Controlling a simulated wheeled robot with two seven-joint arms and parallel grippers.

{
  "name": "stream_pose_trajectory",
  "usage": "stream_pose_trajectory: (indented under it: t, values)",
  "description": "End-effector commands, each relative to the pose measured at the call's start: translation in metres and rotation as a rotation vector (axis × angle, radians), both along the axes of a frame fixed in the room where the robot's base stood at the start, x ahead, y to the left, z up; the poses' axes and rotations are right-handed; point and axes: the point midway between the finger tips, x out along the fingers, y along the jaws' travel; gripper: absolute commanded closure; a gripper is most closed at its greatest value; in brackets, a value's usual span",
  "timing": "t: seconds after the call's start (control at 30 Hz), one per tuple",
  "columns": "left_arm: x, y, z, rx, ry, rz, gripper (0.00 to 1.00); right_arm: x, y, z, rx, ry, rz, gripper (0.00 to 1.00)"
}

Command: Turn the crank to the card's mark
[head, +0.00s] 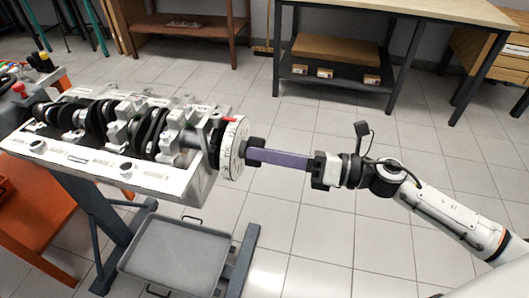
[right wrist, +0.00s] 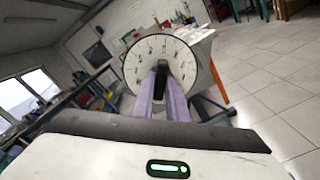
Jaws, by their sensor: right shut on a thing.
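The engine block (head: 120,150) lies on a stand, with its dark crankshaft (head: 150,130) showing along the top. A white marked disc (head: 233,148) sits on the crank's right end, with a small red mark (head: 230,118) at its top rim. My right gripper (head: 255,152) reaches in from the right with long purple fingers, shut on the dark crank end at the disc's centre. In the right wrist view the disc face (right wrist: 160,62) shows tick marks and the purple fingers meet at its middle. The card is not clearly seen. My left gripper is not in view.
A grey tray (head: 175,255) is on the stand below the block. An orange cabinet (head: 35,215) stands at the left. A workbench (head: 400,12) with boxes on its shelf stands at the back. The tiled floor at the right is clear.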

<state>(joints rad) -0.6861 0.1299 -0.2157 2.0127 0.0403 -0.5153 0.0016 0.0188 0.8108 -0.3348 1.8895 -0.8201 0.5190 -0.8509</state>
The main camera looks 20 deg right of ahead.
Motion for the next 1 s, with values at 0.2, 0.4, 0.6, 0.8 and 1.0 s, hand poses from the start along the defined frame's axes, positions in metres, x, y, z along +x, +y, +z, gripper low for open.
stream_pose_trajectory:
  t: [0.2, 0.4, 0.6, 0.8, 1.0]
  values:
    - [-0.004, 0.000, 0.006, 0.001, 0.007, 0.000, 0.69, 0.000, 0.000, 0.002, 0.042, 0.061, -0.001, 1.00]
    - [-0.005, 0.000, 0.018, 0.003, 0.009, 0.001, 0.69, 0.000, 0.000, 0.004, 0.120, 0.178, -0.001, 1.00]
    - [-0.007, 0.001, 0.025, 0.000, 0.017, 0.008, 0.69, 0.000, 0.000, 0.005, 0.221, 0.327, -0.001, 1.00]
    - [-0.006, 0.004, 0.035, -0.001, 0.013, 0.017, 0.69, 0.000, 0.000, 0.005, 0.318, 0.471, -0.002, 1.00]
    - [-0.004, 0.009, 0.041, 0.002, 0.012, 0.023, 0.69, 0.000, 0.000, 0.004, 0.398, 0.587, -0.002, 1.00]
